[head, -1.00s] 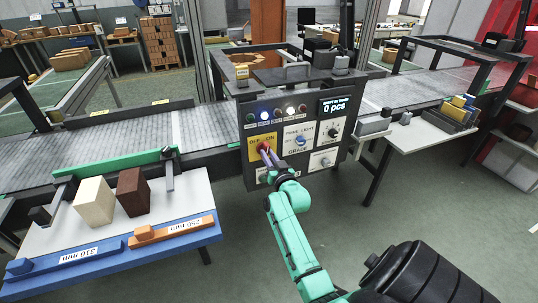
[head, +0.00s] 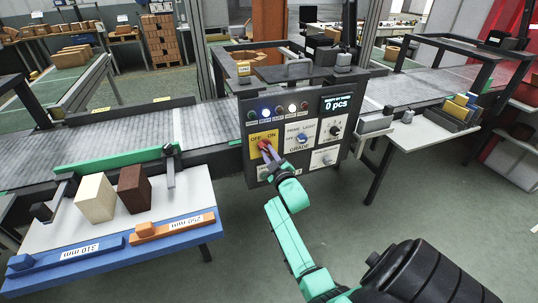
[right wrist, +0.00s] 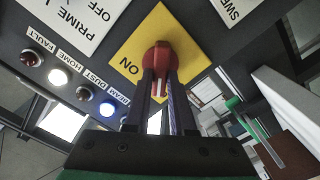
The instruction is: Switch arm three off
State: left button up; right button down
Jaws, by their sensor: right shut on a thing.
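A dark control panel (head: 328,138) stands in the middle of the conveyor line in the head view. On its left side is a yellow plate (head: 254,137) marked OFF and ON, with a red switch handle (head: 264,145). In the right wrist view the red handle (right wrist: 160,58) stands out from the yellow plate (right wrist: 138,40), with ON beside it; OFF is hidden there. My right gripper (head: 269,151) is shut on the handle, its two dark fingers (right wrist: 160,78) on either side of it. I cannot tell which label the handle points to. My left gripper is not in view.
A row of lamps (head: 279,111) above the plate has blue and white ones lit. A white GRADE plate (head: 301,136) with a knob is close on the right. A brown block (head: 134,188) and a cream block (head: 95,198) stand on the left table. Open floor lies below the panel.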

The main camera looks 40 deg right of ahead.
jog(key=shift+n, duration=0.6)
jog(key=c, duration=0.8)
grip_release()
jog(key=shift+o, duration=0.2)
jog(key=b+v, duration=0.1)
jog(key=v, duration=1.3)
jog(key=shift+s, duration=0.2)
jog(key=shift+a, duration=0.1)
